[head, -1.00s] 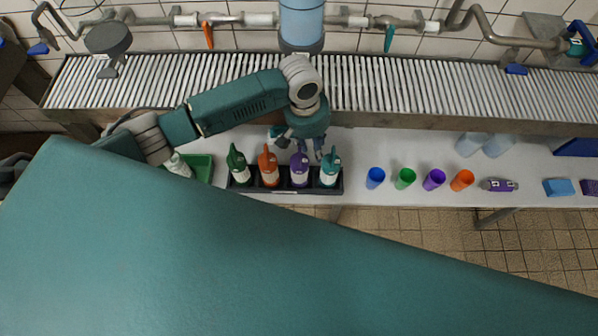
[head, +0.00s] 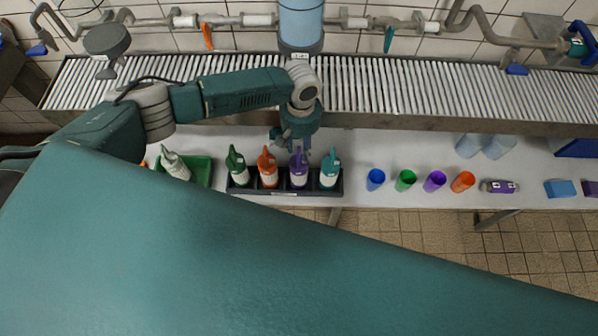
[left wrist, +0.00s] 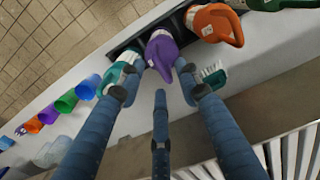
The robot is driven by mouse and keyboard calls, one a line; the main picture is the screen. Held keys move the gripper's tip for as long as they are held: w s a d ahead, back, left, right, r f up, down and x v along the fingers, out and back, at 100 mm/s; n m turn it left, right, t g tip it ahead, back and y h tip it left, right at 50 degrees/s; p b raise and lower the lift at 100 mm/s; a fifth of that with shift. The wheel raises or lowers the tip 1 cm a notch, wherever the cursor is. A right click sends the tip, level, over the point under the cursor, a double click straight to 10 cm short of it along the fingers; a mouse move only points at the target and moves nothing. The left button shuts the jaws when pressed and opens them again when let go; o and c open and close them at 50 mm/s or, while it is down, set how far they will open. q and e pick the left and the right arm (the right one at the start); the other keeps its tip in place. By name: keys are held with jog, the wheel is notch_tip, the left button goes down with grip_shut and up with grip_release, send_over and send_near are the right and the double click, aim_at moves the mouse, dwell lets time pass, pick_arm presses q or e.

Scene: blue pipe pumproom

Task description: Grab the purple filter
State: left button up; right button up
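A purple bottle-like container (head: 299,172) with a pale label and a pointed top stands in the black rack (head: 262,191), between an orange one (head: 268,170) and a teal one (head: 330,170). My left gripper (head: 293,146) is just behind its top. In the left wrist view the gripper (left wrist: 160,80) has its three fingers spread, with the purple top (left wrist: 162,52) at the gap between the fingertips; contact cannot be told. A small purple cylinder (head: 498,186) with a label lies far to the right, away from the gripper. My right gripper is not in view.
A dark green bottle (head: 237,165) fills the rack's left end. A green tray (head: 203,170) is further left. Several coloured cups (head: 405,179) stand right of the rack. The roller conveyor (head: 420,90) runs behind.

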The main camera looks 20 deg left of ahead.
pick_arm(q)
jog(key=shift+f, duration=0.9)
jog(key=shift+c, duration=0.6)
grip_shut()
jog(key=shift+r, duration=0.1)
